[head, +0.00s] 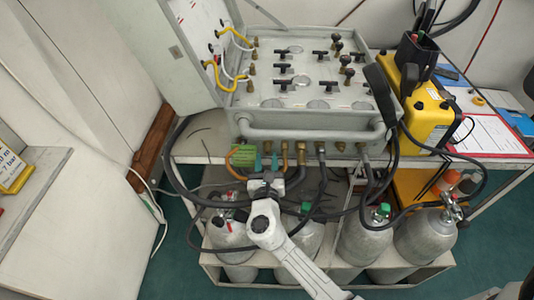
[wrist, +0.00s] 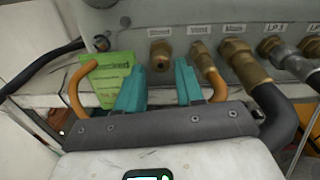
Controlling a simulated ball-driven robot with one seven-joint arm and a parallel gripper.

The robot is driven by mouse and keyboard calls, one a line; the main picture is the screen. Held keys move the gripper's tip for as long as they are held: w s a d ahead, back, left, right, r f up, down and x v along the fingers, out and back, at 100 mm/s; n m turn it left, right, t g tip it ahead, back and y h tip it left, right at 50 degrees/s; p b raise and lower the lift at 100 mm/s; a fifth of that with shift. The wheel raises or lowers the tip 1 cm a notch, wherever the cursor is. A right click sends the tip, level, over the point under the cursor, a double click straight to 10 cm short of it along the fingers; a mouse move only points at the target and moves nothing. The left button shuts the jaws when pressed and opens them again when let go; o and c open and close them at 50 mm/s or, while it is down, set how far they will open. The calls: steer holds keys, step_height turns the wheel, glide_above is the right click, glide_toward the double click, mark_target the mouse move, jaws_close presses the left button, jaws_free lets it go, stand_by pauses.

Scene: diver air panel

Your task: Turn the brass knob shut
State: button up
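A short brass fitting with a dark centre, likely the brass knob (wrist: 160,56), sticks out of the grey panel's front face (wrist: 140,25) under a small label. In the wrist view it appears just beyond and between my teal fingertips. My gripper (wrist: 158,84) is open, with nothing between its fingers, and no contact with the fitting shows. In the head view my gripper (head: 267,163) is at the panel's lower front edge, below the grey handle bar (head: 310,132). Its wrist hides part of the hoses there.
Brass hose fittings (wrist: 235,52) and an orange hose (wrist: 216,85) crowd the right side. A green tag (wrist: 108,78) and another orange hose (wrist: 76,90) are at left. Grey cylinders (head: 365,235) stand below. A yellow box (head: 428,112) stands at right.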

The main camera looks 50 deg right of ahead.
mark_target(267, 148)
steer(key=shift+x, duration=1.3)
steer(key=shift+c, duration=0.2)
jaws_close()
